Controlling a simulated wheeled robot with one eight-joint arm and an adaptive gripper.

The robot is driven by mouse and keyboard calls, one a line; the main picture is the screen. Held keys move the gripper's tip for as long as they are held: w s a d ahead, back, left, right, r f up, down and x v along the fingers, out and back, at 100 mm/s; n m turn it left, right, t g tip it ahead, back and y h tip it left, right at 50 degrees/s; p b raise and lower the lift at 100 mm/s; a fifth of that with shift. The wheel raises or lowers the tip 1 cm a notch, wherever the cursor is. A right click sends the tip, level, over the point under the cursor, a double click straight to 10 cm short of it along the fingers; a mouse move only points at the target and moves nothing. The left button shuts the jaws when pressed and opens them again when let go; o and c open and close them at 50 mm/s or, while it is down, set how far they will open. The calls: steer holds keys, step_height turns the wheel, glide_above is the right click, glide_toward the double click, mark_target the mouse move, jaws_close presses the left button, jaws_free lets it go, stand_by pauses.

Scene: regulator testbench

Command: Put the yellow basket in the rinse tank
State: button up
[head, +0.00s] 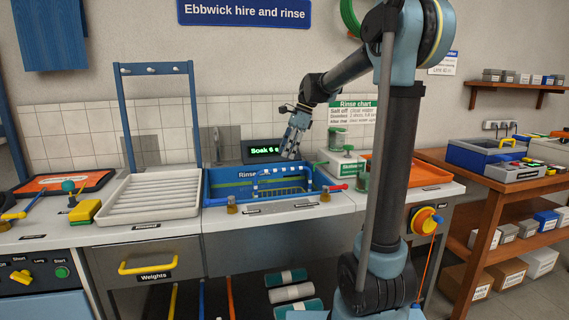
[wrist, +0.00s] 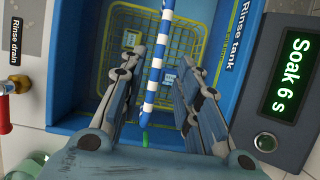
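The yellow wire basket (head: 283,190) sits inside the blue rinse tank (head: 215,190) on the counter. It also shows in the wrist view (wrist: 205,50), low between the tank walls. A blue-and-white striped bar (wrist: 156,70) runs above the basket; I cannot tell whether it is joined to it. My gripper (head: 292,150) is above the tank, pointing down. In the wrist view my gripper (wrist: 160,60) has its fingers apart, with the striped bar showing between them and gaps on both sides. The fingers hide part of the basket.
A display (wrist: 290,75) beside the tank reads "Soak 6 s". A white ribbed draining tray (head: 150,195) with a blue rack frame stands left of the tank. A small white-and-green unit (head: 345,162) and an orange-topped tray (head: 425,173) stand to the right.

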steer(key=v, duration=0.6)
steer(key=shift+r, duration=0.2)
steer(key=shift+d, duration=0.1)
